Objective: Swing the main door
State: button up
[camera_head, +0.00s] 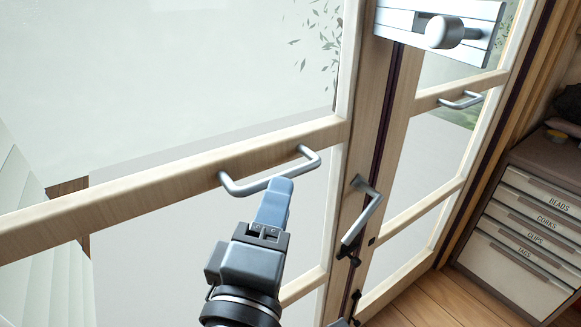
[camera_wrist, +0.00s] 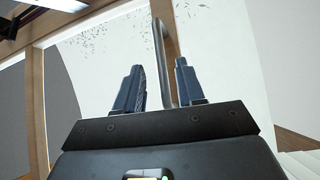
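The main door is a glazed timber double door, with a wide left leaf (camera_head: 180,178) and a narrower right leaf (camera_head: 440,195). The leaves look closed against each other. A grey bar handle (camera_head: 238,188) is fixed on the left leaf's cross rail; it also shows in the wrist view (camera_wrist: 161,50). My gripper (camera_head: 281,183) is at this bar, its blue fingers overlapping it in the head view. In the wrist view my gripper (camera_wrist: 158,64) is open, with the bar in the gap between the fingers. Contact cannot be told.
A grey lever handle (camera_head: 360,215) is on the meeting stile, right of my gripper. A metal plate with a knob (camera_head: 444,32) is above it. The right leaf has a smaller bar handle (camera_head: 461,101). A labelled drawer cabinet (camera_head: 527,222) stands at the right on the wooden floor (camera_head: 440,302).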

aim_at(288, 170)
jog(key=p+x, duration=0.1)
jog(key=x, duration=0.5)
jog(key=shift+w, duration=0.3)
jog(key=shift+c, duration=0.3)
grip_shut()
